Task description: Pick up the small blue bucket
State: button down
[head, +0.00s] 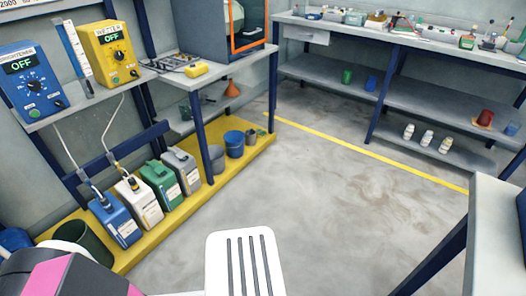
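A small blue bucket (234,143) stands upright on the yellow floor platform (262,150), under the right end of the middle table. It is between a grey bucket (216,160) on its left and a smaller grey container (250,137) on its right. Its top looks open; I cannot see what is inside. My gripper's fingers do not show. Only white, pink and black parts of my own body show along the bottom edge, well apart from the bucket.
Blue, white, green and grey jugs (159,183) line the platform left of the buckets. A navy table leg (200,138) stands just left of the grey bucket. The grey floor (310,200) is clear. A bench corner (495,230) juts in at right.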

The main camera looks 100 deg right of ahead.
aim_at(235, 140)
jog(key=k+l+z, duration=0.1)
jog(key=z, duration=3.35)
jog(key=u, duration=0.55)
jog(key=i+l+u, duration=0.2)
jog(key=l+u, duration=0.15)
jog(key=i+l+u, duration=0.1)
jog(key=l+u, duration=0.25)
jog(key=l, duration=0.15)
jog(key=i+l+u, duration=0.1)
jog(key=l+u, duration=0.25)
jog(key=l, duration=0.15)
jog(key=k+l+u, duration=0.1)
jog(key=l+u, duration=0.3)
jog(key=l, duration=3.75)
jog(key=k, duration=0.05)
